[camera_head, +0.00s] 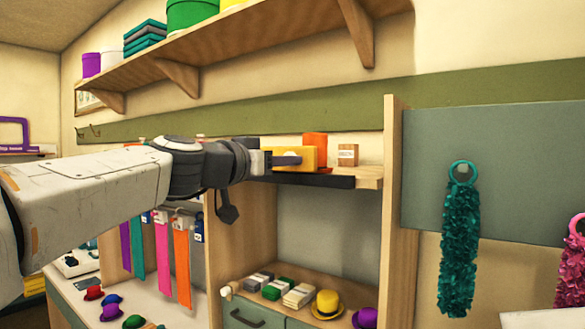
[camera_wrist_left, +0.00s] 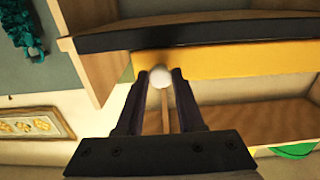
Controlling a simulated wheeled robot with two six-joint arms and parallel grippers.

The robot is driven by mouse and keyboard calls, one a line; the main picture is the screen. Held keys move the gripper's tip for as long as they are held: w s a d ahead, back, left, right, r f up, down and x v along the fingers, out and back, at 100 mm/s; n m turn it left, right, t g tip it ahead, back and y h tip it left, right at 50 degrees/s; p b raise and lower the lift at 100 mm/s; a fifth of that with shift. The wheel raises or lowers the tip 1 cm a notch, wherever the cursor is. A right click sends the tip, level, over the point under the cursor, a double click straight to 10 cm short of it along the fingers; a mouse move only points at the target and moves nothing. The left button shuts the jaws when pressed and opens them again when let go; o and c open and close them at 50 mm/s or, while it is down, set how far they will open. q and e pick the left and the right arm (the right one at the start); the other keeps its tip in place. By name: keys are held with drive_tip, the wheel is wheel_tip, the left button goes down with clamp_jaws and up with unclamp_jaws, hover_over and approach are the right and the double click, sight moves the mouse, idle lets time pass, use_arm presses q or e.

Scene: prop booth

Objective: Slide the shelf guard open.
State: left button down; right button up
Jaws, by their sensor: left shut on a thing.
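The shelf guard (camera_head: 308,158) is a yellow panel at the front of a wooden shelf, above a black edge strip (camera_head: 320,181). It covers the left part of the shelf front in the head view. In the left wrist view the guard (camera_wrist_left: 240,62) is a long yellow band with a pale round knob (camera_wrist_left: 158,77). My left gripper (camera_head: 296,159) is at the panel's front, with its fingers (camera_wrist_left: 160,85) shut on the knob, one on each side. My arm hides the panel's left end in the head view. My right gripper is not in view.
An orange box (camera_head: 316,142) and a small brown box (camera_head: 347,155) stand on the shelf. A wooden upright (camera_head: 392,210) bounds it on the right. Hats (camera_head: 327,304) and small stacks (camera_head: 298,295) lie below. A teal garland (camera_head: 460,245) hangs at right.

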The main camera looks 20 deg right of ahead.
use_arm(q)
drive_tip(key=w+a, duration=0.9)
drive_tip(key=w, duration=0.3)
drive_tip(key=shift+a, duration=0.25)
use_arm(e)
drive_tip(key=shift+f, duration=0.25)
use_arm(q)
drive_tip(key=c, duration=0.5)
unclamp_jaws()
drive_tip(key=shift+c, duration=0.2)
drive_tip(key=b+v, duration=0.6)
drive_tip(key=v, duration=0.4)
drive_tip(key=shift+s, duration=0.2)
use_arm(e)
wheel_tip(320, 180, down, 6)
use_arm(q)
drive_tip(key=shift+a, duration=0.15)
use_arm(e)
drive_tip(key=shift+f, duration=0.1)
